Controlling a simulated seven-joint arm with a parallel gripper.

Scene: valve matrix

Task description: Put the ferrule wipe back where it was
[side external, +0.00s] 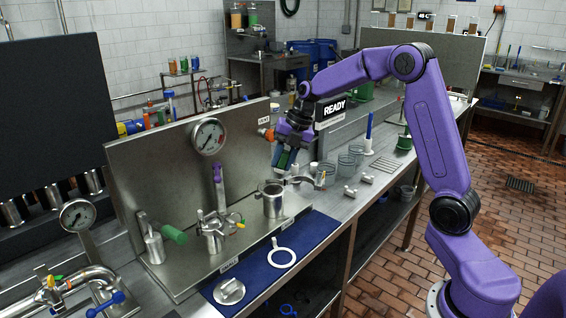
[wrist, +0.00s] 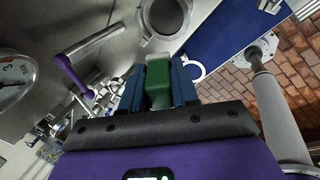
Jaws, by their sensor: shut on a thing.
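My gripper (side external: 284,163) is above the bench, over the back part of the steel pot area. The block points away from the wrist and is held clear of the surface. In the side view the green piece is mostly covered by the fingers. An open steel pot (side external: 272,203) stands just below and left of the gripper; its round rim (wrist: 166,17) is ahead in the wrist view.
A steel back panel with a gauge (side external: 209,136) and purple-handled valve (side external: 218,178) stands left. Glass beakers (side external: 346,166) and a blue upright tool (side external: 369,132) stand right.

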